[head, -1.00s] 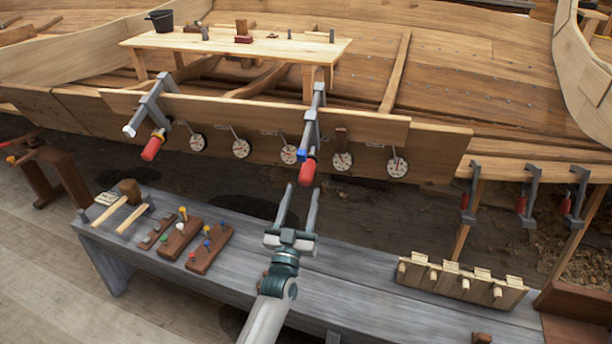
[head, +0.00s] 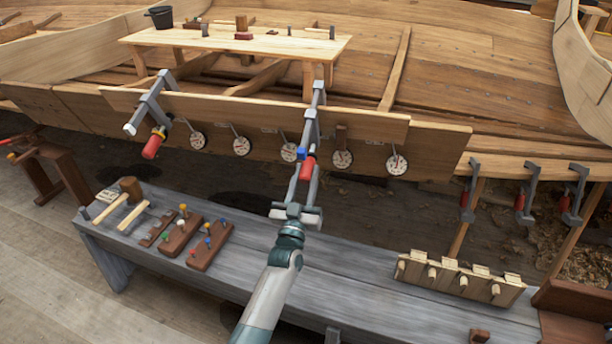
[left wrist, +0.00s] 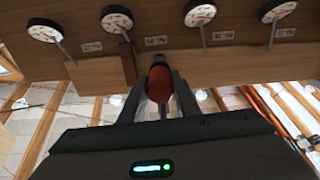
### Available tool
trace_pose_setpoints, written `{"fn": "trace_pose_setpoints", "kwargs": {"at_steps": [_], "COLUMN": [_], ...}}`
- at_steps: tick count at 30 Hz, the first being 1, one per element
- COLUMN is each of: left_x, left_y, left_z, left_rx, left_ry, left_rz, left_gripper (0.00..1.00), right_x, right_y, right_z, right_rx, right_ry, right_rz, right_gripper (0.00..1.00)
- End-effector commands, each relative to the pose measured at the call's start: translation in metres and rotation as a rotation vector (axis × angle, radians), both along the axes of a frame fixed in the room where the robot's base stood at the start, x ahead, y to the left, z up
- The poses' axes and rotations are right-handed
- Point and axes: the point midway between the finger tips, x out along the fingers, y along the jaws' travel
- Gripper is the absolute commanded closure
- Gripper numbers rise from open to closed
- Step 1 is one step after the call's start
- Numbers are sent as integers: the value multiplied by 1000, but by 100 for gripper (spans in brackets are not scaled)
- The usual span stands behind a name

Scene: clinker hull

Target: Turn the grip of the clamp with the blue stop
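The clamp with the blue stop (head: 301,153) hangs on the plank's upper edge, its grey bar (head: 312,125) running down to a red grip (head: 307,168). My left gripper (head: 306,172) is just below it, one finger on each side of the red grip. The left wrist view shows the red grip (left wrist: 160,86) between the two dark finger tips (left wrist: 160,84). The fingers look apart, with little room beside the grip; contact cannot be told. The blue stop is not clear in that view. My right gripper is not in view.
Another clamp with a red grip (head: 153,146) hangs to the left. Round dials (head: 343,159) line the plank near the clamp. Below, a grey bench (head: 330,270) carries a mallet, peg blocks and a wooden rack (head: 460,278). More clamps (head: 525,195) hang at right.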

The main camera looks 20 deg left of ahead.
Motion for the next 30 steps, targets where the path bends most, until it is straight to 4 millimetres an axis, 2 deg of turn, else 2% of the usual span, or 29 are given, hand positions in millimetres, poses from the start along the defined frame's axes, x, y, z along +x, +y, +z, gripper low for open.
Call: {"fn": "trace_pose_setpoints", "kwargs": {"at_steps": [14,30], "left_x": [0,0], "left_y": [0,0], "left_z": [0,-1], "left_rx": [-57,-417], "left_ry": [-5,-34], "left_rz": [-23,-164], "left_gripper": [93,93], "right_x": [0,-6], "right_y": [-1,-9], "right_z": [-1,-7], "right_rx": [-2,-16], "right_ry": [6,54], "right_rz": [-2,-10], "right_gripper": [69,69]}}
